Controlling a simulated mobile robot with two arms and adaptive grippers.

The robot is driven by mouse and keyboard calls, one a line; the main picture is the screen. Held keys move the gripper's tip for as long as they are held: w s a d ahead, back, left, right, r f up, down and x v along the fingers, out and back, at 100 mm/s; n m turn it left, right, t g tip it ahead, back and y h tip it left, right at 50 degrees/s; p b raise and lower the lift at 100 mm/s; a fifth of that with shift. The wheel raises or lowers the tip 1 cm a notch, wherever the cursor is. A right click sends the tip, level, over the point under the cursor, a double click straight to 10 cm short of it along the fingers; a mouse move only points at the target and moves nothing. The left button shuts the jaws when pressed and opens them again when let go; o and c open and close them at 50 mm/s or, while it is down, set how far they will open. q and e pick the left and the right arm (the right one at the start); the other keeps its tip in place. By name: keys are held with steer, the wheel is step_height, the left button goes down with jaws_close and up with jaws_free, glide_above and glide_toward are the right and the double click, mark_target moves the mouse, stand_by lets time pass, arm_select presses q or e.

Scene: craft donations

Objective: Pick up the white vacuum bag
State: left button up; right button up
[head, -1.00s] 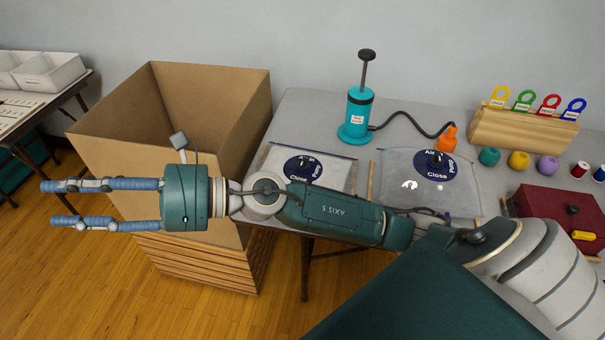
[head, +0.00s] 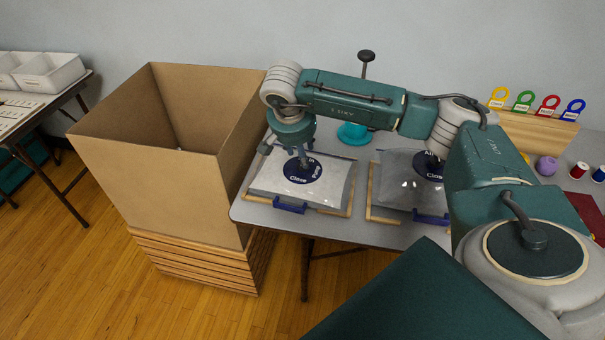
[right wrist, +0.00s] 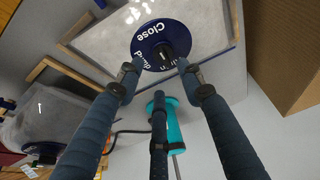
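The white vacuum bag (head: 330,188) lies flat on a wood-edged tray with a blue handle, at the table's left end. It has a round dark blue label and also shows at the top of the right wrist view (right wrist: 95,42). My right gripper (head: 301,158) points down over its label. In the right wrist view my gripper's fingers (right wrist: 161,72) are apart, with the black valve (right wrist: 165,54) near their tips. I cannot tell whether they touch it. My left gripper is not in view.
A greyer bag (head: 400,168) lies on a second tray to the right. A large open cardboard box (head: 150,165) stands left of the table. Thread spools (head: 578,170) and a purple ball (head: 547,166) are at the right.

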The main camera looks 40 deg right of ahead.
mark_target(301, 179)
steer(key=shift+w+p+x, duration=0.2)
steer(key=shift+p+x, duration=0.5)
steer(key=shift+x, duration=2.85)
steer(key=shift+r, duration=0.15)
jaws_close()
